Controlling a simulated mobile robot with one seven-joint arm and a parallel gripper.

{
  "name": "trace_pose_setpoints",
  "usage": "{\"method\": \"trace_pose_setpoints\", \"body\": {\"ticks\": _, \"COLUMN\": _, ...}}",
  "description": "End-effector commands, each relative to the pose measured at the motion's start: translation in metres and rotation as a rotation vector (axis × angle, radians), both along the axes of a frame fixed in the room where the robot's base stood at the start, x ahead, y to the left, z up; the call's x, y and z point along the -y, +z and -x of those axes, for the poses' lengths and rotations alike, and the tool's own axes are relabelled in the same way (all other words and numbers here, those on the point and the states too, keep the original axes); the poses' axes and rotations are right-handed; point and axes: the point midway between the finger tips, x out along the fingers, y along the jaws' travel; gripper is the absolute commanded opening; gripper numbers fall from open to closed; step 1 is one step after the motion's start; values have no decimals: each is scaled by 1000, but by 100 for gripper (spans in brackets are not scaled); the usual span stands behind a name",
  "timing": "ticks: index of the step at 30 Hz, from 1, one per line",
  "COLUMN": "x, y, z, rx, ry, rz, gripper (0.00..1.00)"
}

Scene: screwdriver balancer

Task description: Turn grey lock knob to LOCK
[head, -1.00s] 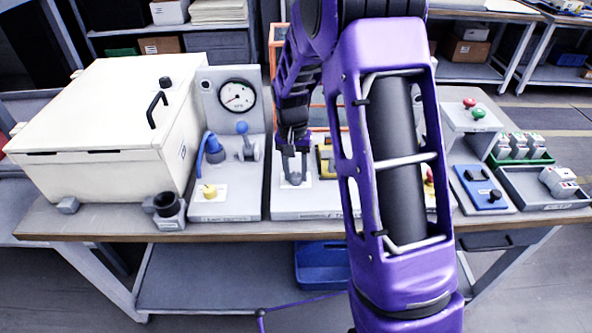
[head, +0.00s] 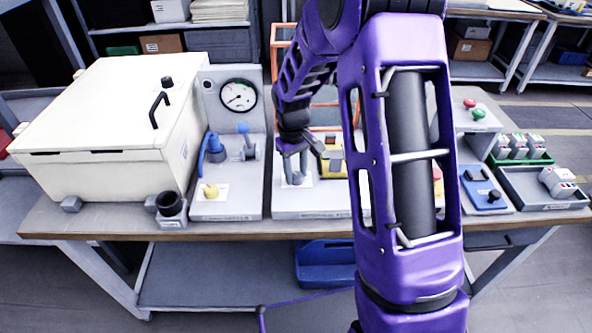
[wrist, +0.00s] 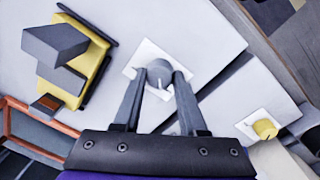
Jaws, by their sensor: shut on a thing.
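The grey lock knob (wrist: 159,73) sits on a white square label on a light grey panel. In the wrist view my gripper (wrist: 160,80) has one finger on each side of the knob and is shut on it. A pale pointer line shows on the knob's face; the label's lettering is too small to read. In the head view my gripper (head: 294,175) reaches down to the same panel (head: 310,205), and its fingers hide most of the knob.
A yellow block with a dark grey handle (wrist: 75,60) stands on the same panel close to the gripper. A yellow knob (wrist: 265,129) is on the neighbouring panel, with a blue lever (head: 214,148) and a gauge (head: 238,96). A white lidded box (head: 110,125) stands at the left.

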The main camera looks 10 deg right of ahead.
Motion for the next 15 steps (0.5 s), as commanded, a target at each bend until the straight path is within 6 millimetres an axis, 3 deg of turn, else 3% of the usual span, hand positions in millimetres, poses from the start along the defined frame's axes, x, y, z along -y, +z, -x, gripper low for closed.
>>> {"method": "trace_pose_setpoints", "body": {"ticks": 15, "x": 0, "y": 1, "z": 0, "rx": 2, "ry": 48, "rz": 1, "gripper": 0}}
